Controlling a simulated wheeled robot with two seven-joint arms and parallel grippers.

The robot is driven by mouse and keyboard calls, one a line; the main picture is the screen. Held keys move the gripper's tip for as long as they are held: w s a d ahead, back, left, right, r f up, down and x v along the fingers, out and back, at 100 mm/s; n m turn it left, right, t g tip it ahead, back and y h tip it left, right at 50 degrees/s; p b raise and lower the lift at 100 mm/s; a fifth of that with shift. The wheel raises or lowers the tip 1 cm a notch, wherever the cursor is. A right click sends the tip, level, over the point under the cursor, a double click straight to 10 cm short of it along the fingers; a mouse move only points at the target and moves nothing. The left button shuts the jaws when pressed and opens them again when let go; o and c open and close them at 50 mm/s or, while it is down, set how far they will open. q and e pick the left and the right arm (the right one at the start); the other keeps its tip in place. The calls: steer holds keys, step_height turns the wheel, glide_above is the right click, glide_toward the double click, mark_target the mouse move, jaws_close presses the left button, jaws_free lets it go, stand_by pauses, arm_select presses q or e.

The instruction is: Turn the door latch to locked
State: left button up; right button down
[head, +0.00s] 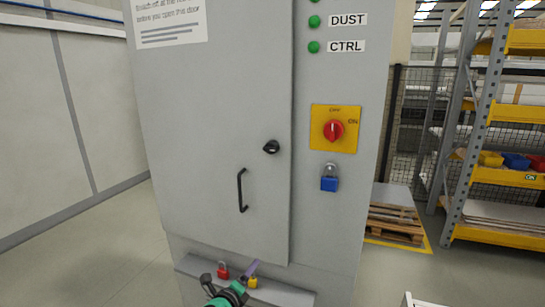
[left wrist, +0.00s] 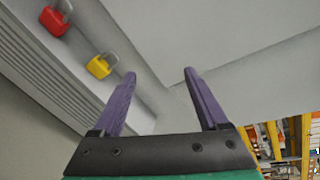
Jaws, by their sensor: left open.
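The door latch (head: 271,147) is a small black knob near the right edge of the grey cabinet door (head: 215,130). Its exact turn position is too small to tell. A black bar handle (head: 242,190) is upright below and left of it. My left gripper (head: 250,270) is low in front of the cabinet, well below the latch and handle, touching neither. In the left wrist view its two purple fingers (left wrist: 159,73) stand apart with nothing between them. The latch is not in that view. My right gripper is not in view.
A red padlock (head: 223,271) and a yellow padlock (head: 253,282) are on the ledge (head: 285,291) at the cabinet's foot, close to my left gripper. A red rotary switch (head: 334,130) points up, with a blue padlock (head: 329,183) below it. Racks (head: 470,130) stand at right.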

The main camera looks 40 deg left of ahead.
arm_select(q)
step_height(320, 180, up, 14)
steer(key=m+t, duration=0.3)
steer(key=m, duration=0.2)
steer(key=m+t, duration=0.5)
steer(key=m, duration=0.3)
glide_toward(269, 151)
steer(key=a+f+v, duration=0.1)
steer(key=v, duration=0.4)
steer(key=shift+y, duration=0.4)
steer(key=p+x, duration=0.1)
steer(key=x, duration=0.3)
steer(key=p+x, duration=0.1)
steer(key=x, duration=0.4)
steer(key=d+p+x, duration=0.1)
steer(key=x, duration=0.3)
steer(key=shift+w+a+r, duration=0.1)
steer(key=shift+w+r, duration=0.25)
steer(key=shift+w, duration=0.05)
steer(key=shift+w+r, duration=0.1)
steer(key=shift+w, duration=0.25)
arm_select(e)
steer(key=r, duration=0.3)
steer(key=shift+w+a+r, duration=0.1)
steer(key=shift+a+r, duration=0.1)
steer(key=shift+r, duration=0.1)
arm_select(q)
jaws_close()
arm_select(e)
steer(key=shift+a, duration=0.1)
